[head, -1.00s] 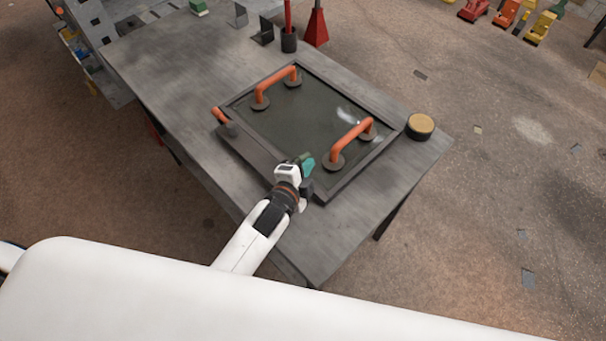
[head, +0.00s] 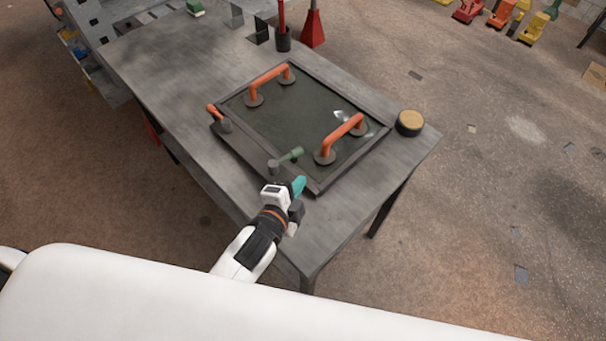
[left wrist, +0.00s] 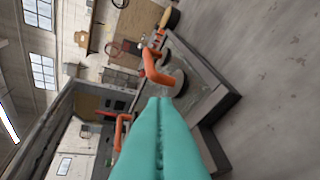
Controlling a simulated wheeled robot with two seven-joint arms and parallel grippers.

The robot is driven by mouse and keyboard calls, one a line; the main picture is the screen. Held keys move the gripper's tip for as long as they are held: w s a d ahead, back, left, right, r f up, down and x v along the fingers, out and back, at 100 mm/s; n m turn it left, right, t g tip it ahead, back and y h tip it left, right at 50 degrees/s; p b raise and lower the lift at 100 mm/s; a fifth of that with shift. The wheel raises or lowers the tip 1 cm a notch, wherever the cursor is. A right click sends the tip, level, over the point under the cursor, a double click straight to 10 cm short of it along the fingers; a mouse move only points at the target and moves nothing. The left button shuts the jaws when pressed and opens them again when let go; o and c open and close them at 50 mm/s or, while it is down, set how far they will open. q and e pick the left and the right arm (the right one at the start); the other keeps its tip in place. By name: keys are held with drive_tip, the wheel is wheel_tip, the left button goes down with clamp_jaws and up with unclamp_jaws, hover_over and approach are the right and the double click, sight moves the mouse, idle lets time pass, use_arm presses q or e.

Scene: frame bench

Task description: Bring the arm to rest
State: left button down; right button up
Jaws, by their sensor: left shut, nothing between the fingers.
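My left gripper (head: 299,186) has teal fingers and a white and black wrist. In the head view it is over the near edge of the bench, just in front of the framed panel. Its fingers (left wrist: 160,140) are pressed together in the left wrist view, with nothing between them. My right gripper is in neither view.
The grey bench (head: 165,70) carries a dark framed panel (head: 290,120) with orange handles (head: 342,135). An orange lever (head: 217,112) is at its left corner. A round tan-topped tin (head: 410,123) stands at right. A dark cup (head: 283,40) and red cone (head: 313,30) stand behind.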

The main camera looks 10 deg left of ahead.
use_arm(q)
drive_tip(key=s+a+f+n+g+y, duration=0.1)
drive_tip(key=s+a+n+g+y, duration=0.1)
drive_tip(key=s+a+n+g, duration=0.45)
drive_tip(key=s+a+n+g+y, duration=0.1)
drive_tip(key=s+a+n+g, duration=0.3)
drive_tip(key=s+n, duration=0.55)
wheel_tip(320, 180, down, 29)
drive_tip(key=s+m+g+b, duration=0.1)
drive_tip(key=s+m+b, duration=0.1)
drive_tip(key=s+b, duration=0.1)
drive_tip(key=s+a+f+g+b, duration=0.1)
drive_tip(key=s+a+f+b, duration=0.1)
drive_tip(key=s+f, duration=1.4)
wheel_tip(320, 180, down, 2)
drive_tip(key=shift+s+a+f, duration=0.15)
drive_tip(key=shift+a+f, duration=0.05)
drive_tip(key=shift+a, duration=0.3)
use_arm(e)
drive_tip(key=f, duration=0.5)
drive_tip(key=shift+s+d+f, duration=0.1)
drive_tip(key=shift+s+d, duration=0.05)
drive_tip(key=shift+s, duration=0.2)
